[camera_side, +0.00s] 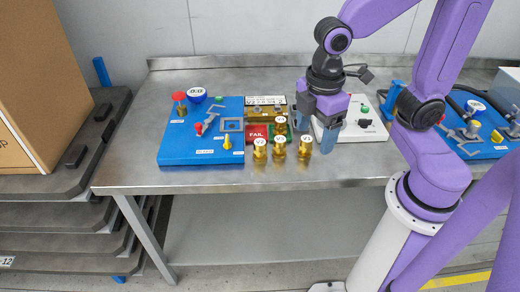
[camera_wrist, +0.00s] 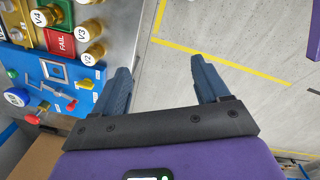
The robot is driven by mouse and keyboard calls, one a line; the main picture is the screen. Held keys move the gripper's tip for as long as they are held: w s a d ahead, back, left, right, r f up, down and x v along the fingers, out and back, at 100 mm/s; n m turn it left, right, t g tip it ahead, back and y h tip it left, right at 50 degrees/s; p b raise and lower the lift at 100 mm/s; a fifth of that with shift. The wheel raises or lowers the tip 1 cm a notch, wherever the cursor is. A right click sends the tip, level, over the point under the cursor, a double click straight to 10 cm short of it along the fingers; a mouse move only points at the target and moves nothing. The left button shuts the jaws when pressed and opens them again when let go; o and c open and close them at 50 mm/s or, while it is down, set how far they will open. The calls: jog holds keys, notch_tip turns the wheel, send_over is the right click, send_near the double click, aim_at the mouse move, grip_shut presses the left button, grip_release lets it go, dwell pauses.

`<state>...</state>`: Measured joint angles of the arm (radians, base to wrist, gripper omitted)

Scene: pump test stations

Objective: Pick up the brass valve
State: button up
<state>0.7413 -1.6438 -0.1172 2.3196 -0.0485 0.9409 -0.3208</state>
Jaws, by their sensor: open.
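Several brass valves with white round caps stand upright on the metal table. In the side view, three are in front of the FAIL and green pads: a left one (camera_side: 260,150), a middle one (camera_side: 279,148) and a right one (camera_side: 305,148). Another valve (camera_side: 281,126) stands behind them. In the wrist view I read V4 (camera_wrist: 45,17), V3 (camera_wrist: 88,32) and V2 (camera_wrist: 93,54) at the upper left. My gripper (camera_side: 318,130) is open, just right of the valves. In the wrist view, only floor shows between its fingers (camera_wrist: 160,66).
A blue test station (camera_side: 175,148) with red and yellow handles stands left of the valves. A red FAIL pad (camera_side: 257,132) lies behind them. A white control box (camera_side: 365,130) is to the right. The table's front edge (camera_side: 220,186) is close.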

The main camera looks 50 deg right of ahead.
jog(key=w+n+h, duration=0.1)
jog(key=w+n, duration=0.1)
jog(key=w, duration=0.9)
jog(key=n, duration=0.2)
send_near(260, 142)
jog(key=shift+h, duration=0.3)
notch_tip(260, 142, down, 7)
jog(key=shift+s+f, duration=0.1)
jog(key=shift+f, duration=0.05)
jog(key=shift+d+f, duration=0.2)
jog(key=shift+f, duration=0.65)
jog(key=shift+d+f, duration=0.2)
jog(key=shift+f, duration=0.65)
jog(key=shift+d+f, duration=0.2)
jog(key=shift+f, duration=0.65)
jog(key=c, duration=1.3)
jog(key=shift+r, duration=0.15)
